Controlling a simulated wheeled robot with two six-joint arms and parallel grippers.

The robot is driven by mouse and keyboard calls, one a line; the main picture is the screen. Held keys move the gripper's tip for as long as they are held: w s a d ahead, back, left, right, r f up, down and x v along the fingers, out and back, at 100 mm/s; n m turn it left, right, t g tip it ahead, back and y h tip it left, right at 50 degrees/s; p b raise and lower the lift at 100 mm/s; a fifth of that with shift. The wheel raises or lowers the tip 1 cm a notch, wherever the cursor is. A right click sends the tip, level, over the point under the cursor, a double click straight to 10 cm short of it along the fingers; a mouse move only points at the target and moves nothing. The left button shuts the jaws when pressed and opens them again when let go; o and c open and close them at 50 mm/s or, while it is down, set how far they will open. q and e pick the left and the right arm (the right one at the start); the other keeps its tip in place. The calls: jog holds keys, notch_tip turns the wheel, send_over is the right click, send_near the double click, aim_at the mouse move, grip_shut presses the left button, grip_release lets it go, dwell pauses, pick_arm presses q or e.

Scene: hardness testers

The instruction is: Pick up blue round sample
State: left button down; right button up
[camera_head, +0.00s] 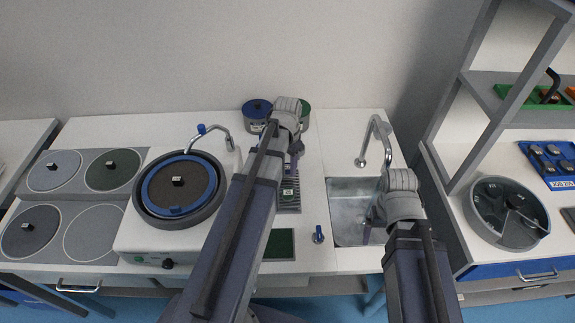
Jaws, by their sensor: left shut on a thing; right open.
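My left arm reaches up the middle of the camera_head view. Its gripper (296,150) points down over the back part of a narrow grey rack (290,208). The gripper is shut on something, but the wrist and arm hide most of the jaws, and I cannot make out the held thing. No blue round sample shows clearly. A small dark green piece with a pale label (288,193) sits at the rack, just in front of the gripper. My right gripper (376,216) is open over the sink; its fingers are partly hidden by its wrist.
A round polishing machine (180,224) with a blue ring stands left of my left arm. Grey mats with several discs (72,212) lie farther left. Pots with blue (257,106) and green (305,115) tops stand at the back. A sink (345,200) with a faucet (375,130) is right.

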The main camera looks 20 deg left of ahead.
aim_at(288, 167)
pick_arm(q)
notch_tip(288, 167, up, 7)
jog(key=p, duration=0.6)
jog(key=shift+r, duration=0.15)
jog(key=c, duration=0.9)
grip_release()
grip_shut()
